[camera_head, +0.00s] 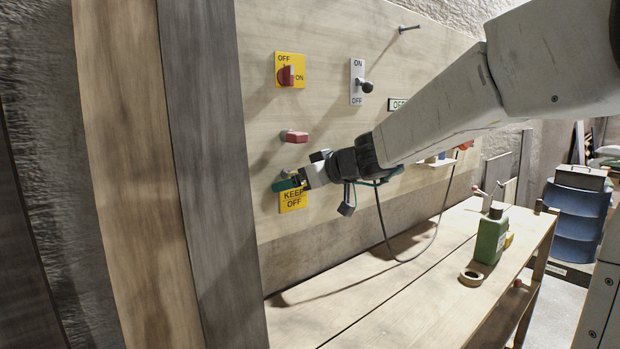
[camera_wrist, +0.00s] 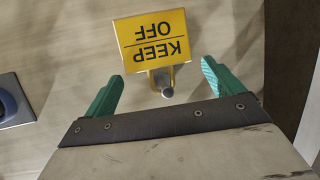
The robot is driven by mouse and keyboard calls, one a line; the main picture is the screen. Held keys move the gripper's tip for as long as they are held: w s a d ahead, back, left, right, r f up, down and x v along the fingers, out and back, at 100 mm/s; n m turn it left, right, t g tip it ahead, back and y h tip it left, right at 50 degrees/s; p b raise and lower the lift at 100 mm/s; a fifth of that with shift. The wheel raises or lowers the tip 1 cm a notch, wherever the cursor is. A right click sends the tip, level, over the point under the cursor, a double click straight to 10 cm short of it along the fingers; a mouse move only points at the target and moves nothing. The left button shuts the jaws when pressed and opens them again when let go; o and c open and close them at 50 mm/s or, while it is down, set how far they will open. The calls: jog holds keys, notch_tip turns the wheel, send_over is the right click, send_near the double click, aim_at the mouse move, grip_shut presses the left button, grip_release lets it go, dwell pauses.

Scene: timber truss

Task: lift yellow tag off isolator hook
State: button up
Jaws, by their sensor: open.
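The yellow tag (camera_head: 293,204) reads "KEEP OFF" and hangs against the wooden board, just below my gripper (camera_head: 288,182). In the wrist view the tag (camera_wrist: 151,40) appears upside down, ahead of the fingertips. The isolator hook (camera_wrist: 167,92) is a small metal peg with a round end at the tag's strap, between the two teal fingers of my gripper (camera_wrist: 161,72). The fingers are open, one on each side of the hook, and I see a gap on both sides. In the head view my gripper hides the hook.
A red switch (camera_head: 287,76), a lever switch (camera_head: 366,86) and a red knob (camera_head: 295,137) stick out from the board above my gripper. A bare peg (camera_head: 409,28) is higher up. A green bottle (camera_head: 490,236) and tape roll (camera_head: 471,277) stand on the bench. Timber posts (camera_head: 205,150) stand at left.

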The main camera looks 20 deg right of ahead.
jog(key=shift+w+a+f, duration=0.1)
jog(key=shift+w, duration=0.1)
jog(key=shift+c, duration=0.2)
jog(key=c, duration=1.2)
jog(key=shift+r, duration=0.25)
jog(key=shift+r, duration=0.4)
jog(key=shift+s, duration=0.15)
jog(key=s, duration=0.1)
jog(key=s+d, duration=0.1)
jog(key=s, duration=0.2)
jog(key=shift+s+d+r, duration=0.3)
jog(key=shift+s+r, duration=0.05)
jog(key=shift+r, duration=0.05)
